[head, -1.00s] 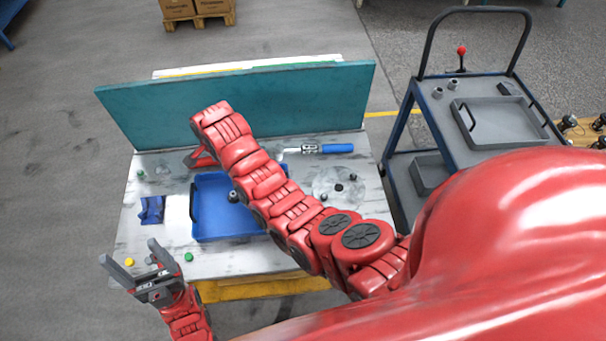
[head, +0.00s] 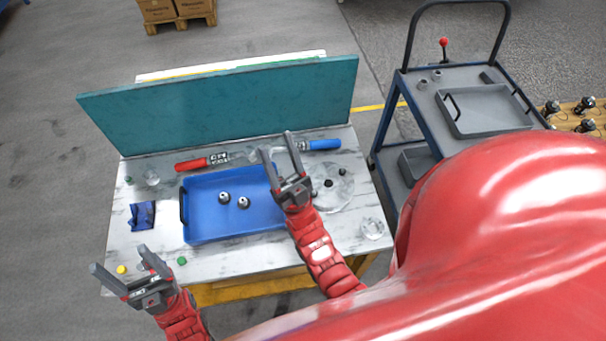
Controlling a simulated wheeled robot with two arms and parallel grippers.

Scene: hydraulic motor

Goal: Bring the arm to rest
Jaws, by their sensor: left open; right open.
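My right gripper (head: 279,160) is open and empty. It shows above the right end of the blue tray (head: 213,232), and its arm comes up from the lower right. My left gripper (head: 121,266) is open and empty at the table's front left corner. The table (head: 150,180) has a worn white top. In the tray lie two small dark and silver parts (head: 224,197). I cannot tell the exact height of either gripper above the table.
A teal panel (head: 220,105) stands along the table's back. A red-handled tool (head: 192,165) and a blue-handled tool (head: 322,145) lie before it. A round clear plate (head: 335,195) holds small dark parts. A cart (head: 455,75) with a grey tray stands at right.

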